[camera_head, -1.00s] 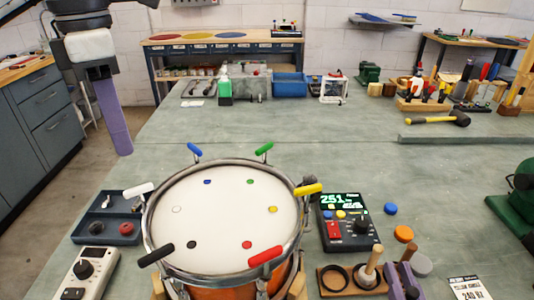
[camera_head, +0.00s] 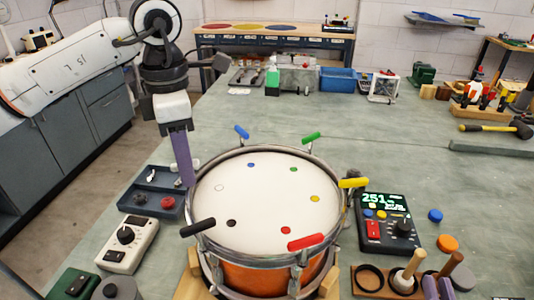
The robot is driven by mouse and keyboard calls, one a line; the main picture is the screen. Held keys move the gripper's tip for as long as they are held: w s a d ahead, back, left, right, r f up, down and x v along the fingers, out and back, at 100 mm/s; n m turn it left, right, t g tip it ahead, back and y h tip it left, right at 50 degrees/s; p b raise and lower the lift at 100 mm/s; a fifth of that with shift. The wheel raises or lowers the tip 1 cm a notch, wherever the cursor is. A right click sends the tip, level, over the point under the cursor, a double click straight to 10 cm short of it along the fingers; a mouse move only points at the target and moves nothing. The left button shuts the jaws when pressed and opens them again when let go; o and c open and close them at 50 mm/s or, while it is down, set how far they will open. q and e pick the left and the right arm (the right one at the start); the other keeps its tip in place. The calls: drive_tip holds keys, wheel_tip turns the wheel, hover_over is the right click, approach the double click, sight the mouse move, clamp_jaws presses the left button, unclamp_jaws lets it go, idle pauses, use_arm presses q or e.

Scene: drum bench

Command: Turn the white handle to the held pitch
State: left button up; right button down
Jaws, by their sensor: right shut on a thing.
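The drum (camera_head: 268,200) stands on the bench with coloured handles around its rim. My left gripper (camera_head: 187,183) points down at the drum's left rim, at the white handle's place, and hides that handle. Its purple fingers show edge-on, so their gap is not visible. A tuner (camera_head: 388,225) right of the drum reads 251. At the lower right, purple fingers of my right gripper (camera_head: 438,288) are shut on a wooden handle (camera_head: 453,263); the rest of that arm is out of view.
Yellow (camera_head: 353,183), red (camera_head: 306,242), black (camera_head: 198,228), blue (camera_head: 242,132) and green (camera_head: 311,137) handles stick out around the rim. A dark tray (camera_head: 150,205) and a white control box (camera_head: 127,245) stand at left.

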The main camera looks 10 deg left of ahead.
use_arm(q)
clamp_jaws()
drive_tip(key=shift+n, duration=0.4)
drive_tip(key=n, duration=0.4)
drive_tip(key=shift+n+b, duration=0.3)
drive_tip(key=shift+r+n, duration=0.1)
drive_tip(key=shift+n, duration=2.4)
use_arm(e)
drive_tip(key=shift+f, duration=0.3)
use_arm(q)
unclamp_jaws()
